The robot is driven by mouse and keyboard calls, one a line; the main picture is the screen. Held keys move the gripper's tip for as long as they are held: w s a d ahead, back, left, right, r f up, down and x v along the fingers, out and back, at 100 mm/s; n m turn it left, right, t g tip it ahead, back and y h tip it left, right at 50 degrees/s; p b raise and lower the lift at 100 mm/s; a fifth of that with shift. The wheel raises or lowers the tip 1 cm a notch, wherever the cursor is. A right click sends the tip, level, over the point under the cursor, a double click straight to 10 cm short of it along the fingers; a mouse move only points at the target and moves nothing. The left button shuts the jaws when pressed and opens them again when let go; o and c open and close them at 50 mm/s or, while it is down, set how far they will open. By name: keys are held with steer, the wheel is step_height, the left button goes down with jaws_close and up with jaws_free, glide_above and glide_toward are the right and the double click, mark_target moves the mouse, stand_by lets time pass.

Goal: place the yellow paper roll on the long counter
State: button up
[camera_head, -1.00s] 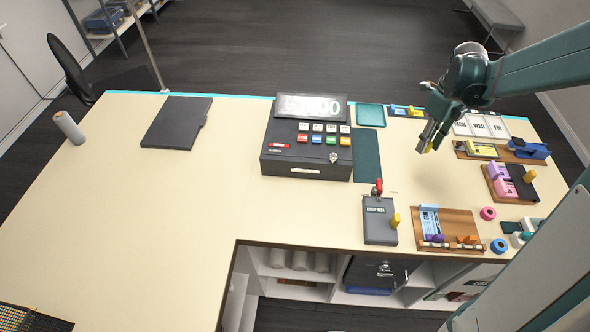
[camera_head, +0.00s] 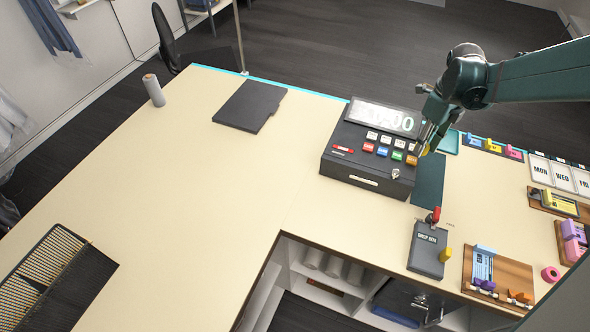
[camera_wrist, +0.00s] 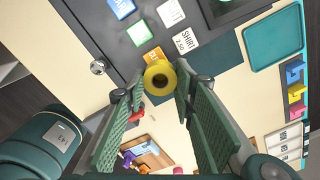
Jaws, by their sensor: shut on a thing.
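The yellow paper roll (camera_wrist: 160,74) is between the fingertips of my gripper (camera_wrist: 156,92) in the wrist view, its round end and dark core facing the camera. In the head view my gripper (camera_head: 427,138) hangs above the right edge of the cash register, and a bit of yellow roll (camera_head: 424,149) shows at its tips. My gripper is shut on the roll. The long counter (camera_head: 180,160) is cream-coloured and runs from the lower left to the right. I cannot tell the exact height of the roll above it.
The cash register (camera_head: 365,160) stands beneath and left of my gripper. A dark green mat (camera_head: 429,180), drop box (camera_head: 428,250) and wooden boards (camera_head: 510,268) crowd the right. The counter's left middle is clear.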

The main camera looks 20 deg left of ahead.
steer(key=a, duration=0.5)
steer(key=a+n, duration=0.1)
steer(key=a, duration=0.4)
steer(key=s+a+n, duration=0.1)
steer(key=a, duration=0.4)
steer(key=shift+a, duration=0.3)
steer(key=s+a+n, duration=0.1)
steer(key=a, duration=0.4)
steer(key=s+a, duration=0.1)
steer(key=a, duration=0.4)
steer(key=s+a+n, duration=0.1)
steer(key=s+a, duration=0.1)
steer(key=a, duration=0.3)
steer(key=shift+f+n, duration=0.1)
steer(key=shift+n, duration=0.2)
steer(key=s+a+n, duration=0.2)
steer(key=s+a, duration=0.5)
steer(key=a, duration=0.5)
steer(key=s+a+n, duration=0.2)
steer(key=s+a, duration=0.5)
steer(key=a, duration=0.4)
steer(key=shift+s+a+f+b, duration=0.1)
steer(key=shift+s+f, duration=0.05)
steer(key=shift+f, duration=0.75)
steer(key=shift+s+a+f+b, duration=0.1)
steer(key=shift+f+b, duration=0.05)
steer(key=shift+f, duration=0.7)
steer(key=shift+s+a+f+b, duration=0.1)
steer(key=shift+s+f, duration=0.05)
steer(key=shift+f, duration=0.75)
